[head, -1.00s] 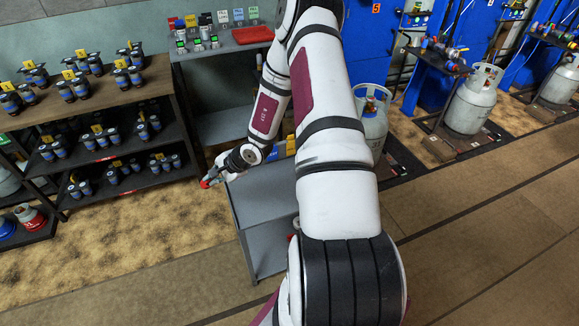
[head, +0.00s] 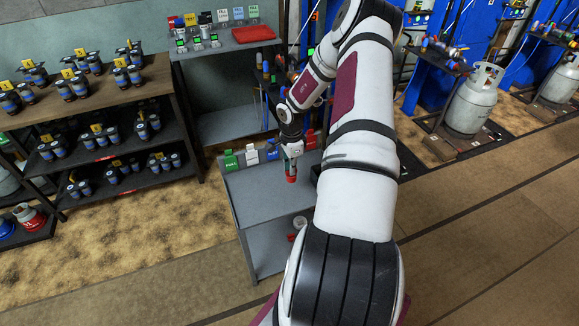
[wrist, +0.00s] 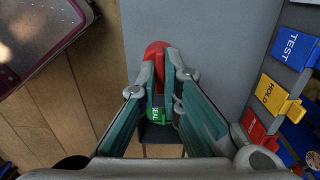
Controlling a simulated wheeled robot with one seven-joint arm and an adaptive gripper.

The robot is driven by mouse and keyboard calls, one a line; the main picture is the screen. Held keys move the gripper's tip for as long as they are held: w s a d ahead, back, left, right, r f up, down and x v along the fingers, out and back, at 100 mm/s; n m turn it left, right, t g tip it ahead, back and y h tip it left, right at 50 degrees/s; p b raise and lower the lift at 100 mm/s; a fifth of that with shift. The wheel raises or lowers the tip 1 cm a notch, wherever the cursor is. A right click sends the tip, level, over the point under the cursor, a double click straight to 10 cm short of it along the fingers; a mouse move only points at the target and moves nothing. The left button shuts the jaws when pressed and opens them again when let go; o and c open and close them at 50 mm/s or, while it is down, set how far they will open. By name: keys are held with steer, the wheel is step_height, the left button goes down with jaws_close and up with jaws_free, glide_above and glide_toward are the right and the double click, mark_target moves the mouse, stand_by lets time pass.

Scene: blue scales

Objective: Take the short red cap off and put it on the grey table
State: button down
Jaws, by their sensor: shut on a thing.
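The short red cap (wrist: 155,52) is between my gripper's two fingertips (wrist: 160,72) in the wrist view, and the fingers are shut on it. In the head view the red cap (head: 291,177) shows below my gripper (head: 292,168), which points down over the grey table (head: 250,200). The cap is over the table's top; whether it touches the surface I cannot tell. The fingers hide part of the cap.
Coloured tags stand along the table's back edge, among them a green one (head: 230,160) and a white one (head: 252,157). A black shelf (head: 115,150) with several small cylinders stands at left. The table's left and front top is clear.

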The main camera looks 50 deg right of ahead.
step_height(320, 180, down, 7)
steer(key=b, duration=0.5)
steer(key=shift+w+r, duration=0.1)
steer(key=shift+w, duration=0.05)
steer(key=shift+f+b, duration=0.4)
steer(key=shift+f, duration=1.3)
steer(key=c, duration=1.7)
jaws_free()
step_height(320, 180, up, 12)
steer(key=shift+a, duration=0.1)
